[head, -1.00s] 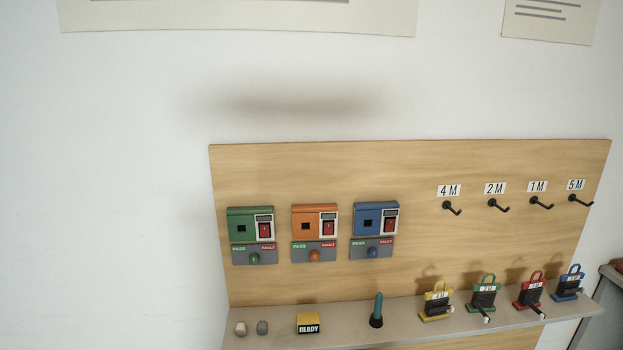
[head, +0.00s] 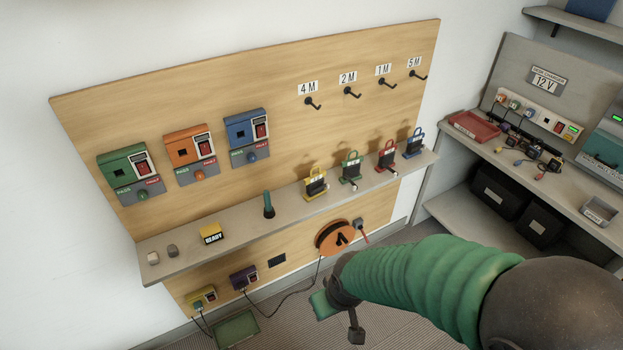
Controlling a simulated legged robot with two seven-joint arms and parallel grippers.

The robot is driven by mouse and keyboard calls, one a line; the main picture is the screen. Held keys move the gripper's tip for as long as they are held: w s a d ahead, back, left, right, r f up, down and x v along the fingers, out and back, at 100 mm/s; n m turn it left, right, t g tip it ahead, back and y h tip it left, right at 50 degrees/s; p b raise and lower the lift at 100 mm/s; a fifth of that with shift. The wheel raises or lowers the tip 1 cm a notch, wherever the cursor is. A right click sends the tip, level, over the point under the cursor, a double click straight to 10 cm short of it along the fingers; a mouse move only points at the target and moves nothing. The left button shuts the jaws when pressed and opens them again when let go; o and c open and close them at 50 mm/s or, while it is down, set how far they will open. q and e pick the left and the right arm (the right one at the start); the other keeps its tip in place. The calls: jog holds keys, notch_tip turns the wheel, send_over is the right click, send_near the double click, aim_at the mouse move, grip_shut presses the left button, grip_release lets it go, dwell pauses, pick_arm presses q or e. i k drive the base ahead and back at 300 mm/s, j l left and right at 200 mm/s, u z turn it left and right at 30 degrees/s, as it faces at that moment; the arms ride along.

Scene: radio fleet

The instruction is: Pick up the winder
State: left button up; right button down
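No label marks the winder. An upright teal handle on a dark round base (head: 268,205) stands on the shelf, left of the yellow radio-like unit, and may be it. An orange disc with a dark crank-like mark (head: 335,237) is on the board below the shelf. My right arm comes in from the right in a green sleeve. My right gripper (head: 338,312) is low in front of the board, below the orange disc and apart from the teal handle. It is seen from behind, and its opening is unclear. My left gripper is out of view.
The shelf (head: 215,252) also holds a yellow READY block (head: 211,234), two small knobs and several coloured handled units. Hooks and three switch boxes are above. Cables hang below the shelf near a green tray (head: 237,330). A side bench (head: 520,165) stands at right.

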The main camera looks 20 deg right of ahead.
aim_at(313, 182)
jog(key=i+l, duration=0.25)
jog(key=l, duration=0.15)
jog(key=i+l, duration=0.25)
jog(key=l, duration=0.15)
jog(key=i+l+u, duration=0.1)
jog(key=i+l, duration=0.2)
jog(key=l, duration=0.1)
